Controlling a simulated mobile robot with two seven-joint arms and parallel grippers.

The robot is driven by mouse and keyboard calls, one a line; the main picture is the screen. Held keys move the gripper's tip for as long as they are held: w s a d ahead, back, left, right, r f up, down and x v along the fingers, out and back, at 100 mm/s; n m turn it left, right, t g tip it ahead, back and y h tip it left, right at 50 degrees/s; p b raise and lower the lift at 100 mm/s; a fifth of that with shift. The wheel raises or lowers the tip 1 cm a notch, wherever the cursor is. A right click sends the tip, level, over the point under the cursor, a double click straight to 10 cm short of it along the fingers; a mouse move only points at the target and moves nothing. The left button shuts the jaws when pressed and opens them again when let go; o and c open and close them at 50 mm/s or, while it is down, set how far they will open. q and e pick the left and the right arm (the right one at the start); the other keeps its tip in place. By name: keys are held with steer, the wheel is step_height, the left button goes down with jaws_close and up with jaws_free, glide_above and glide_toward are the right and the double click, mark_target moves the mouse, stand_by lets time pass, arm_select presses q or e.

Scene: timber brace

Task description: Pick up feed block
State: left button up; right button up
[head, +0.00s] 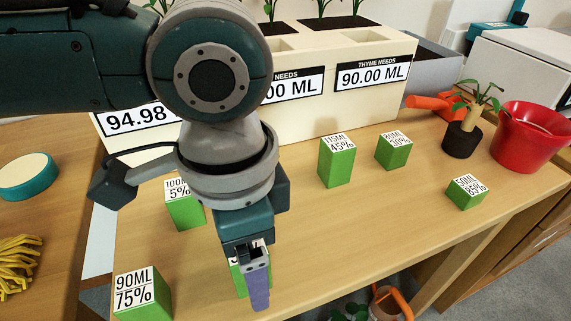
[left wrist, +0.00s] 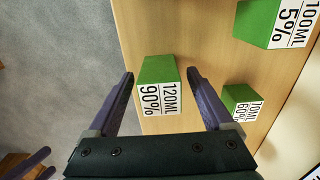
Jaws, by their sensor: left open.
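Several green blocks with white labels stand on the wooden table. My left gripper (head: 258,285) is open and points down near the front of the table. In the left wrist view a green block marked 120ML 90% (left wrist: 158,72) lies between the spread purple fingers of the gripper (left wrist: 160,95), with gaps on both sides. In the head view a green block (head: 236,277) shows behind the fingers, its label mostly hidden. Blocks marked 70ML 60% (left wrist: 240,98) and 100ML 5% (left wrist: 262,20) stand to the right.
Other blocks read 90ML 75% (head: 140,295), 115ML 45% (head: 337,160), 80ML 30% (head: 394,152) and 50ML 85% (head: 466,192). A cream planter (head: 300,115) stands behind, with a red bucket (head: 530,137) at right. My left arm hides part of the table.

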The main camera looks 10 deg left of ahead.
arm_select(q)
steer(key=shift+f, duration=0.4)
steer(key=shift+c, duration=0.2)
jaws_close()
